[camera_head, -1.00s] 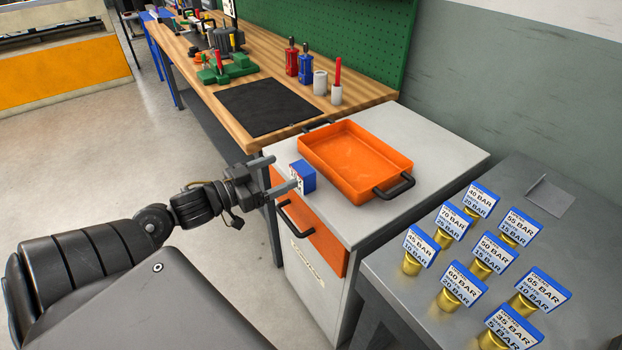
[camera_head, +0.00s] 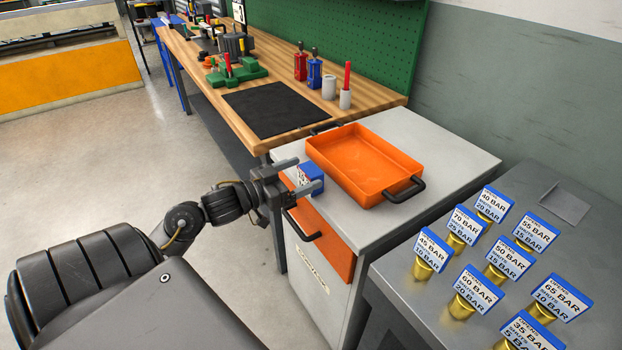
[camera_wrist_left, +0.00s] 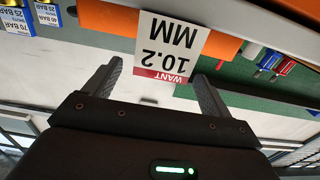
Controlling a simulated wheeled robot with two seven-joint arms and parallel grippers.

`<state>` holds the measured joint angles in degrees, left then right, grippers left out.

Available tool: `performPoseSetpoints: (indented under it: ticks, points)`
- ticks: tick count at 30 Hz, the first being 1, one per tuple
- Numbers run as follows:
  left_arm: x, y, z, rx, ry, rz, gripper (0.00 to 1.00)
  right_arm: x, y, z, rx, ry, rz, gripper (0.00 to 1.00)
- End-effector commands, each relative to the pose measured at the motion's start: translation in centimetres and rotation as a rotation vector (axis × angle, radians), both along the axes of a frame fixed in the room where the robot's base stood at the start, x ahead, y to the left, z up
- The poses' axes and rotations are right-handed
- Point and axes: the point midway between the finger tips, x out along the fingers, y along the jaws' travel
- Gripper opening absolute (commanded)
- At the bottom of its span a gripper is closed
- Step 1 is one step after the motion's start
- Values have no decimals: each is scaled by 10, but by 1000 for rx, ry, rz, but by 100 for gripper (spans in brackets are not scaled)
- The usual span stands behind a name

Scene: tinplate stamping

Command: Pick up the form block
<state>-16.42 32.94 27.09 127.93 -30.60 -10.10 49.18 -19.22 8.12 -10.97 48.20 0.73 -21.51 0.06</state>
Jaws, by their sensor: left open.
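A small blue block with a white printed face (camera_head: 311,178) stands at the left edge of the grey cabinet top, beside the orange tray. I cannot tell for sure that it is the form block. In the left wrist view its white face, reading "WANT 10.2 MM" upside down (camera_wrist_left: 172,48), lies ahead, between the fingers' lines. My left gripper (camera_head: 300,176) is open, its fingers pointing at the block, one on either side; it also shows in the left wrist view (camera_wrist_left: 160,80). Contact cannot be seen. My right gripper is out of view.
The orange tray (camera_head: 345,180) with black handles sits close right of the block. A drawer handle (camera_head: 302,226) juts out below. Several gold pegs with blue-edged pressure signs (camera_head: 476,290) stand on the grey table at right. A wooden bench (camera_head: 215,98) lies behind.

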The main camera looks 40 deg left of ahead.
Motion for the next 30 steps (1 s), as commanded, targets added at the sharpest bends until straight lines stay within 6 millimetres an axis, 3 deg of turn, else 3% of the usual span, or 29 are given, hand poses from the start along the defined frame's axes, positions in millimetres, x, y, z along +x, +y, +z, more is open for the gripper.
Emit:
performPoseSetpoints:
  ticks: [12,20,30]
  points:
    - [47,-13,0,-2,-2,0,84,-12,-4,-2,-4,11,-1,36]
    - [50,-14,-1,0,0,-1,84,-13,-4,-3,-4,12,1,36]
    - [50,-14,-1,0,0,-1,42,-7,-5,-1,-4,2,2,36]
